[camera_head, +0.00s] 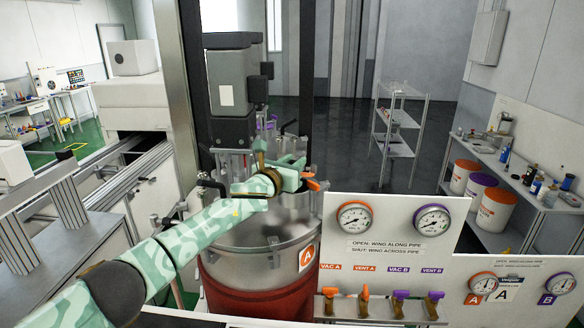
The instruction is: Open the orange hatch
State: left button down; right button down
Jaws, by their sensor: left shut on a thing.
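The orange vessel (250,285), with a steel lid (265,238) and an orange "A" label (307,256), stands in the middle. A small orange handle (313,184) shows at a short steel neck on the lid's back right, the likely place of the orange hatch. My left gripper (302,177) reaches over the lid from the left and is shut at this orange handle. The gripper and forearm hide much of the neck and hatch, so I cannot tell how far the hatch stands open. My right gripper is not in view.
A grey mixer head (235,90) hangs above the vessel. A white panel with gauges (390,235) and orange and purple valves (365,295) stands right of it. A shelf rack (398,130) and a bench with buckets (525,180) are farther right. A conveyor (110,185) runs at left.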

pick_arm(q)
jog(key=shift+w+r, duration=0.65)
jog(key=shift+r, duration=0.2)
jog(key=shift+a, duration=0.1)
